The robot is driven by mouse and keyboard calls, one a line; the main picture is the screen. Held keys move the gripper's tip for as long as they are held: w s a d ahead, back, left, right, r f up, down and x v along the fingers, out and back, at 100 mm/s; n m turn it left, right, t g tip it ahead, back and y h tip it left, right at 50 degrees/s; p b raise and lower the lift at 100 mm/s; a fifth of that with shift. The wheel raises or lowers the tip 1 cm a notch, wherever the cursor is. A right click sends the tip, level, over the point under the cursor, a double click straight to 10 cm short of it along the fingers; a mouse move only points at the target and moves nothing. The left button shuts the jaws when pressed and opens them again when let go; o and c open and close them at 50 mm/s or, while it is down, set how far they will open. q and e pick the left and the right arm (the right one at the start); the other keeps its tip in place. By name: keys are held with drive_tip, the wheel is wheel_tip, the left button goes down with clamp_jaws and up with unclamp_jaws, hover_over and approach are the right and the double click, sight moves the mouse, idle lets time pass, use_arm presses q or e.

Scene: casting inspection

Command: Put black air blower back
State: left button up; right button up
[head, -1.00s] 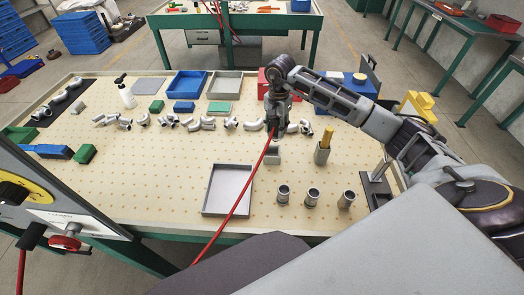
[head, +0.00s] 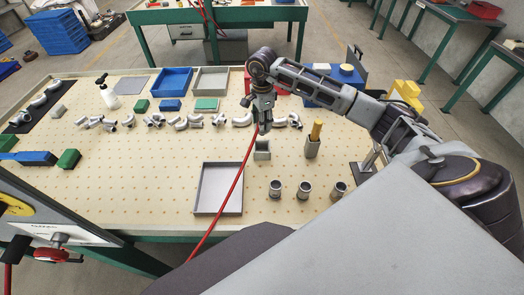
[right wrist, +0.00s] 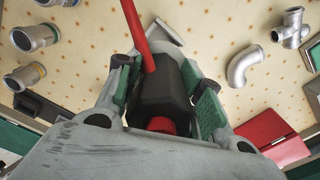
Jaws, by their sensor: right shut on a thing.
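The black air blower (right wrist: 160,95) is between the green-padded fingers of my right gripper (right wrist: 168,92) in the right wrist view. A red hose (right wrist: 138,35) runs from it, and the hose (head: 225,200) crosses the table in the head view. In the head view my right gripper (head: 262,127) is shut on the blower just above a small grey open-topped holder (head: 262,154). The blower itself is mostly hidden by the fingers there, and I cannot tell whether it touches the holder. My left gripper is not in view.
A grey empty tray (head: 207,210) lies front left of the holder. Several metal cups (head: 303,190) stand to the front right. A block with a yellow-handled tool (head: 314,140) is right of the holder. A row of pipe fittings (head: 190,122) lies behind.

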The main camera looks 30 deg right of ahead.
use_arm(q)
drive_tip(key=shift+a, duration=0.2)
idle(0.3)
use_arm(e)
drive_tip(key=shift+f, duration=0.65)
wheel_tip(320, 180, down, 3)
drive_tip(key=shift+r+p, duration=0.1)
drive_tip(key=shift+p, duration=0.2)
drive_tip(key=shift+f, duration=0.45)
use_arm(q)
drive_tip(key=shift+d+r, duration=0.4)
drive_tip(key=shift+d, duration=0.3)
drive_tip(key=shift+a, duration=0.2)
